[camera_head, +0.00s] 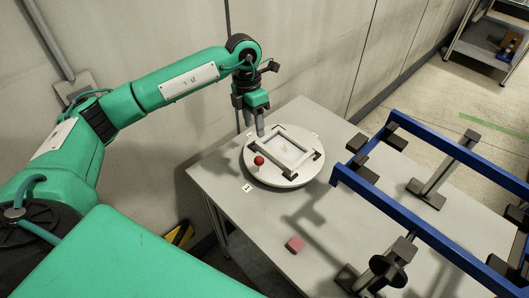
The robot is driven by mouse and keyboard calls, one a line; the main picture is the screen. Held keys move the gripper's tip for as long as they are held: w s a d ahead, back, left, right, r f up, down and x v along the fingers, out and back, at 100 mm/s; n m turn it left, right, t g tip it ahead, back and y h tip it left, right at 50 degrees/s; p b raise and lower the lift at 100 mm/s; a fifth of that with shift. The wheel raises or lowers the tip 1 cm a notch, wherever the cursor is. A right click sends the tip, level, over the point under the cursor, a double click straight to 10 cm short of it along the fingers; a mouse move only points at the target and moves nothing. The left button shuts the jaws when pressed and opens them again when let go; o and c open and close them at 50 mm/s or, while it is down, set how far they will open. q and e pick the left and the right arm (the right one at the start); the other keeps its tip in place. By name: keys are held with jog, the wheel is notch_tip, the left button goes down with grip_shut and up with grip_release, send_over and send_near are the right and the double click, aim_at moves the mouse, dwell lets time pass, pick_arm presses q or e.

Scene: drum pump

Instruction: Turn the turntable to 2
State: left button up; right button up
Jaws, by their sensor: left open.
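The round white turntable (310,171) lies on the grey table. It has a raised square frame and a dark bar on its top. A red ball knob (259,160) stands up at the turntable's left edge. A small white label (247,188) lies on the table just left of the turntable; its mark is too small to read surely. My left gripper (254,130) is open and empty, pointing down above the turntable's far left edge. It is a little behind the red knob and apart from it. My right gripper is not in view.
A blue rail frame (405,205) on dark-footed stands fills the table's right side. A wall runs close behind the table. A metal shelf (485,40) stands at the far right.

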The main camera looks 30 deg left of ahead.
aim_at(259, 157)
pick_arm(q)
jog(key=f+p, duration=0.1)
jog(key=f, duration=0.3)
jog(key=s+d+f+p, duration=0.1)
jog(key=f, duration=0.3)
jog(key=d+f+p, duration=0.1)
jog(key=f+p, duration=0.1)
jog(key=f, duration=0.2)
jog(key=shift+s+d+f, duration=0.15)
jog(key=shift+s+f, duration=0.05)
jog(key=shift+s, duration=0.1)
jog(key=shift+f, duration=0.35)
jog(key=c, duration=0.8)
grip_shut()
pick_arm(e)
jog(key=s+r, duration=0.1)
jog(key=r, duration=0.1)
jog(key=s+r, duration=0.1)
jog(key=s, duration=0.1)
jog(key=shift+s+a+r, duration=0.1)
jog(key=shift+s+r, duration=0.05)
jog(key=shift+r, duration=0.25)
